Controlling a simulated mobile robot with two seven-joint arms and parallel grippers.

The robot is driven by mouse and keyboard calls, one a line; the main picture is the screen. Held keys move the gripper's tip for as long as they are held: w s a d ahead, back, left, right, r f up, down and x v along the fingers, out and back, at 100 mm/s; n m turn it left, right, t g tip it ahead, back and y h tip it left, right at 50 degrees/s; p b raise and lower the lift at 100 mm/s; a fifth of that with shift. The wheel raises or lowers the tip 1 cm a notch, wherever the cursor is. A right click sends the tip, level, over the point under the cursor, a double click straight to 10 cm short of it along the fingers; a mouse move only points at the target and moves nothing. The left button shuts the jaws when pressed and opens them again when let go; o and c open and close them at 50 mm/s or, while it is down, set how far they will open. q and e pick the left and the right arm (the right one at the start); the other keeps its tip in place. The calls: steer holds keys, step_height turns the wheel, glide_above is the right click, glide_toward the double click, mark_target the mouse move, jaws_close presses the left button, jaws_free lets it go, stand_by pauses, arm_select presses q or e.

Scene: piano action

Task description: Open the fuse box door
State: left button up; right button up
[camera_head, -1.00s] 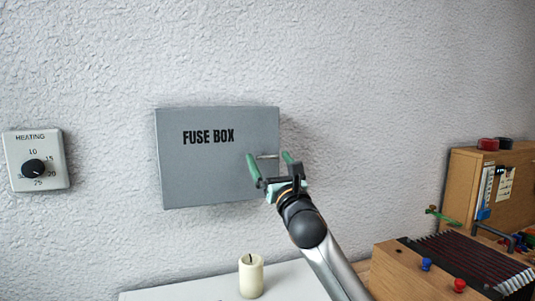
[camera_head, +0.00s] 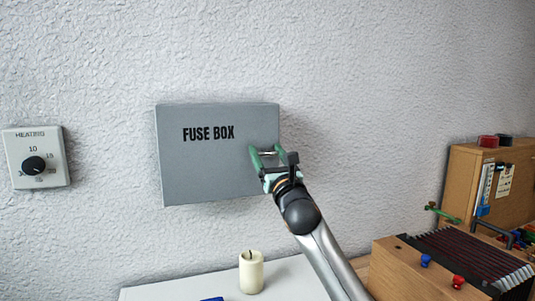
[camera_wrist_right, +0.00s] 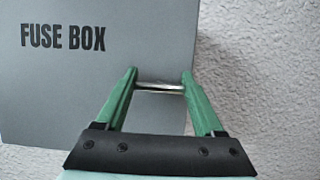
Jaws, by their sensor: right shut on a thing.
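The grey fuse box (camera_head: 205,168) hangs on the white wall, and its door appears closed. Its front also shows in the right wrist view (camera_wrist_right: 60,95). A small metal bar handle (camera_wrist_right: 160,87) sits near the door's right edge. My right gripper (camera_head: 267,150) has its two green fingers on either side of the handle, shut on it. In the right wrist view the handle spans between the fingertips (camera_wrist_right: 160,82). My left gripper is not in view.
A heating dial (camera_head: 35,158) is on the wall at left. A cream candle (camera_head: 251,273) stands on a white surface (camera_head: 185,289) below the box. A wooden piano action model (camera_head: 455,265) stands at lower right.

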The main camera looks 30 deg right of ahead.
jaws_close()
steer(key=shift+s, duration=0.1)
stand_by(0.4)
